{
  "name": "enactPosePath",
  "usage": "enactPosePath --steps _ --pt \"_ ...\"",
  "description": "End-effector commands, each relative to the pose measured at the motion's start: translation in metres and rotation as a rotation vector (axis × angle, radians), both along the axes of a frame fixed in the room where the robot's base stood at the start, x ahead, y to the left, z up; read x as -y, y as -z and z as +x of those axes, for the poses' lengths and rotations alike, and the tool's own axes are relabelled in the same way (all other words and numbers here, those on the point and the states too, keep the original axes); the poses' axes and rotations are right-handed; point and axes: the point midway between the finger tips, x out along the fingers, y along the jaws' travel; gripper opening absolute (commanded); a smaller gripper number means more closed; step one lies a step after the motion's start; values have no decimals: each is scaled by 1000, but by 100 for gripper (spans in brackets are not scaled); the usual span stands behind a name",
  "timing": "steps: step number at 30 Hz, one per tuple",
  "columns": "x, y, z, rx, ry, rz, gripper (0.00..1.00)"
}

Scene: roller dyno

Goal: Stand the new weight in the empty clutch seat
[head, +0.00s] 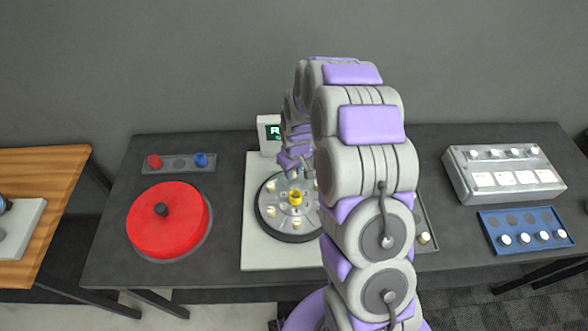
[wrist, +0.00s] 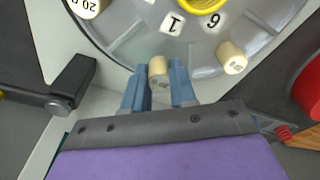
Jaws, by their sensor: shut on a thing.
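A round grey clutch disc (head: 285,236) with a yellow hub (head: 295,197) sits on a pale base plate; several cream weights stand around it. In the wrist view the disc (wrist: 122,47) shows numbers 1 and 6, the yellow hub (wrist: 203,3), a cream weight (wrist: 231,58) at right and a labelled one (wrist: 86,7) at upper left. My gripper (wrist: 160,80) is shut on a cream weight (wrist: 159,72) at the disc's near rim in that view. Whether this weight rests in a seat or hangs above it, I cannot tell. My arm hides part of the disc in the head view.
A red disc (head: 165,228) with a dark knob lies left. A grey tray (head: 180,162) holds red and blue knobs behind it. A blue tray (head: 509,222) with cream pieces and a grey box (head: 457,177) are right. A black clamp (wrist: 72,85) stands beside the disc.

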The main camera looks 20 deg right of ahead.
Motion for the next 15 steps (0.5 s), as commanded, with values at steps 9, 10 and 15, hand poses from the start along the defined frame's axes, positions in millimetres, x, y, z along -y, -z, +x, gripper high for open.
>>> enactPosePath --steps 9,10,15 --pt "5 3 0 1 2 6 0" --pt "4 3 0 0 2 6 0" --pt "1 3 0 0 2 2 0"
